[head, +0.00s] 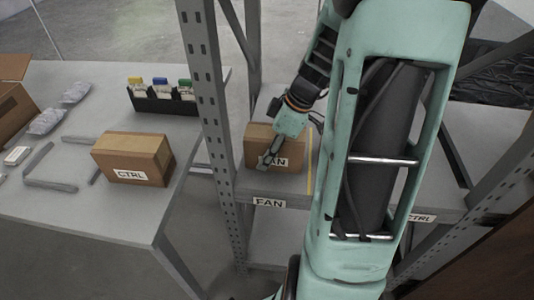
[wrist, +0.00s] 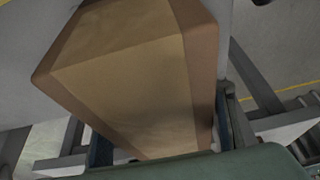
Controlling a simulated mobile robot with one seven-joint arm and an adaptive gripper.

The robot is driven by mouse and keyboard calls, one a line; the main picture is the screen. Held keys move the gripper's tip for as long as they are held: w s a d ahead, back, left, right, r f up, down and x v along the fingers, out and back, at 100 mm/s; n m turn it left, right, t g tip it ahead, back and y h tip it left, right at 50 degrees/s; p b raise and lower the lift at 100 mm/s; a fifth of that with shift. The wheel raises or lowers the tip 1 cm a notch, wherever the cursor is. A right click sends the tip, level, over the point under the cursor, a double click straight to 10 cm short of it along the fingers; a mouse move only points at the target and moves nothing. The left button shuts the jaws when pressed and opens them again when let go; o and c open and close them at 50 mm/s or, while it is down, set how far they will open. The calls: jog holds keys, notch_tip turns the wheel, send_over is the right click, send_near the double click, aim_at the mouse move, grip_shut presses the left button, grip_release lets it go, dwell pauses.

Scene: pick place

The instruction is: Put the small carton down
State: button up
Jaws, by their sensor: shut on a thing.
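The small carton (head: 258,143) is a brown box marked FAN, on or just above the shelf (head: 245,187) that has a FAN label on its front edge; I cannot tell whether its base touches. My gripper (head: 268,160) is shut on the carton, with one finger across its front face, partly over the label. The wrist view shows the carton (wrist: 135,75) large and tilted in the picture, close against the gripper. The far side of the carton and the other finger are mostly hidden in the head view.
A second carton (head: 135,158) marked CTRL sits on the table (head: 90,220) at left, with bags, a black bin (head: 163,97) and grey strips. A grey shelf upright (head: 212,110) stands just left of the held carton. A yellow line (head: 309,165) marks the shelf at its right.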

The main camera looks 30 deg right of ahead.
jog(key=shift+f, duration=0.3)
jog(key=o, duration=1.6)
jog(key=shift+c, duration=0.2)
jog(key=shift+r, duration=0.1)
jog(key=p+v, duration=0.3)
jog(key=v, duration=0.9)
jog(key=shift+d, duration=0.1)
